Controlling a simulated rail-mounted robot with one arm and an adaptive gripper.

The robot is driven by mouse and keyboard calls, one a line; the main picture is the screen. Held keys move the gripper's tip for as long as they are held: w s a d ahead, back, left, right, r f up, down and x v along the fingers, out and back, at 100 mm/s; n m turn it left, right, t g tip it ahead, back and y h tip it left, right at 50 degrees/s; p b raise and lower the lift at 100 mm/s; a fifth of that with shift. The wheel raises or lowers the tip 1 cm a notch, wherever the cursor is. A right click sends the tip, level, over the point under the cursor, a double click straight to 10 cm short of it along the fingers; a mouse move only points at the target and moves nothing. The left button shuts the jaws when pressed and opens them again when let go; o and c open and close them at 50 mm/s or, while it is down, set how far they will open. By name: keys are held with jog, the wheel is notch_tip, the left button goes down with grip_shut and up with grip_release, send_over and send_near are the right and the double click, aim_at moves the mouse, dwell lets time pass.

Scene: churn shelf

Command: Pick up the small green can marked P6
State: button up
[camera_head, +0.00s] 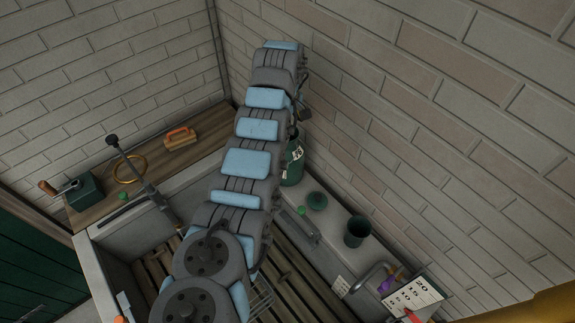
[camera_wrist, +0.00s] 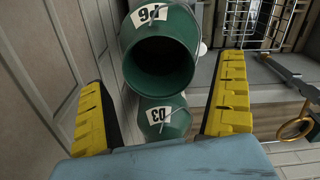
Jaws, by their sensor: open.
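In the wrist view the green can marked P6 (camera_wrist: 150,65) shows its dark open mouth, with its white tag upside down at the top. My gripper (camera_wrist: 160,95) is open, its yellow-padded fingers spread left and right; the can's mouth appears between and beyond them, and no grip on it shows. A second green can marked D3 (camera_wrist: 175,128) is just below it in the picture. In the head view tagged green metal (camera_head: 292,172) shows beside my arm, partly hidden by it; I cannot tell which can it is. My gripper is not clearly visible there.
The ledge along the right wall holds a green lid (camera_head: 317,201) and an open dark green can (camera_head: 357,231). A wire rack (camera_wrist: 267,22) is at the wrist view's upper right. A brass ring (camera_head: 129,168) and wooden brush (camera_head: 180,138) lie on the left wooden counter.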

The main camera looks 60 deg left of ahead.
aim_at(287, 155)
jog(key=shift+w+f+p, duration=0.1)
jog(key=shift+f+p, duration=0.5)
jog(key=shift+f, duration=2)
jog(key=c, duration=1.3)
jog(key=shift+d+r, duration=0.1)
